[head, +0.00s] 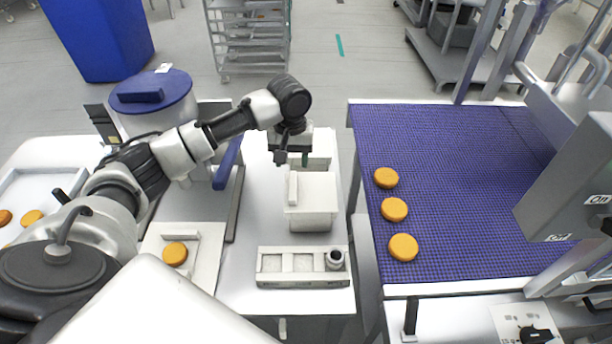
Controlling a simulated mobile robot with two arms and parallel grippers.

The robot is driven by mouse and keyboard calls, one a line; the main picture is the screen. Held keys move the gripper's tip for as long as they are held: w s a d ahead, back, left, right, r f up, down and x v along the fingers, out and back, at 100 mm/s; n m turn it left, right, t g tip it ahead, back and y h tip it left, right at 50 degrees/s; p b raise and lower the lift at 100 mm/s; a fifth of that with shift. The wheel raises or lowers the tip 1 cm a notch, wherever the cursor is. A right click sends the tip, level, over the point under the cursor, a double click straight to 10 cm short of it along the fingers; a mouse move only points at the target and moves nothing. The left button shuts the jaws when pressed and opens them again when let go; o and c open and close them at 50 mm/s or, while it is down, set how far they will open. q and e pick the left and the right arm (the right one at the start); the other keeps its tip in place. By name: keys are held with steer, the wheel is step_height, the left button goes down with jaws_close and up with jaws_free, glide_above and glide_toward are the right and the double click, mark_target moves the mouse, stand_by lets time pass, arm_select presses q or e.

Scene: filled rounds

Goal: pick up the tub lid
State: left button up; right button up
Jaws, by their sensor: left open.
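A white tub (312,218) stands on the white worktop, with a pale flat lid (318,186) on top. A raised bar handle (293,188) runs along the lid's left side. My left gripper (293,158) is open, pointing down just behind the tub's far edge, with nothing seen between its fingers. It looks apart from the lid, though its exact height is hard to tell. A round white drum (160,122) with a blue lid and handle (150,92) stands at the back left. My right gripper is out of view.
A pale container (322,163) sits behind the tub, partly hidden by my gripper. Orange rounds (394,210) lie on the blue conveyor (450,150) at right; another (175,253) is left.

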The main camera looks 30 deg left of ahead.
mark_target(292, 182)
arm_select(q)
steer(key=shift+w+a+r+n, duration=0.15)
steer(key=shift+w+a+r, duration=0.1)
steer(key=shift+a, duration=0.15)
steer(key=shift+w+a+r+n, duration=0.15)
steer(key=shift+w+a, duration=0.05)
steer(key=shift+a, duration=0.15)
steer(key=shift+a+f, duration=0.1)
steer(key=shift+f, duration=0.05)
steer(key=f, duration=0.4)
steer(key=shift+s+d+p, duration=0.35)
steer(key=shift+p, duration=0.05)
steer(key=shift+w+f, duration=0.1)
steer(key=shift+f, duration=0.2)
steer(key=f, duration=0.1)
steer(key=f+p, duration=0.1)
steer(key=f, duration=0.2)
steer(key=shift+d+f, duration=0.15)
steer(key=shift+d, duration=0.15)
steer(key=shift+f, duration=0.3)
steer(key=c, duration=0.6)
jaws_close()
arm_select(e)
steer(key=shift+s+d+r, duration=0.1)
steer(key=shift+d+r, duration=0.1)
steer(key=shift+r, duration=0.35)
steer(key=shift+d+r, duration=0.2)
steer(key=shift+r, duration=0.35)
